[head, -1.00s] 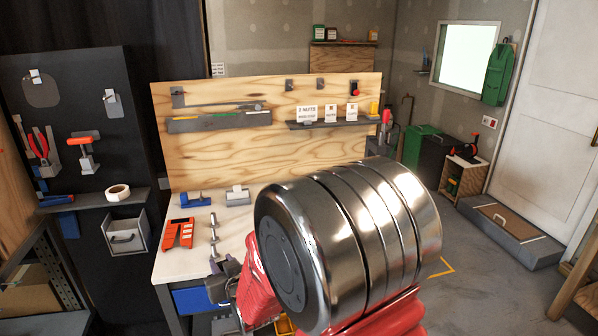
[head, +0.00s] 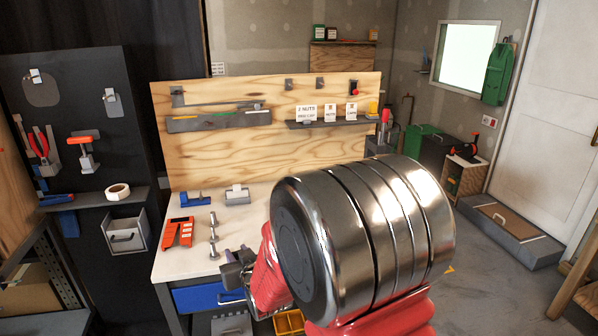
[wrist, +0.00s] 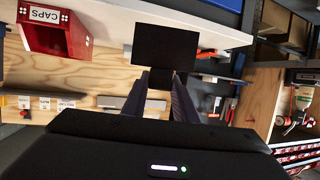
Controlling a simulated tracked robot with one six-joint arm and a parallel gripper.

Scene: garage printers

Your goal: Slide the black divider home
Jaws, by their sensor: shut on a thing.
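The black divider (wrist: 166,47) is a flat dark plate in the wrist view. My gripper (wrist: 162,82) is shut on its narrower lower part, and the plate sticks out beyond the fingertips. In the wrist view the divider overlaps the pale worktop edge, but I cannot tell whether it touches anything. In the head view my gripper (head: 236,277) is in front of the workbench's front edge, above the blue drawer (head: 204,296). There the divider cannot be made out clearly. No slot for it can be made out.
The workbench top (head: 180,258) holds an orange holder (head: 178,232), metal bolts (head: 213,228) and a blue tool (head: 194,199). A red CAPS bin (wrist: 57,38) shows in the wrist view. A yellow bin (head: 290,322) stands low beside my arm.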

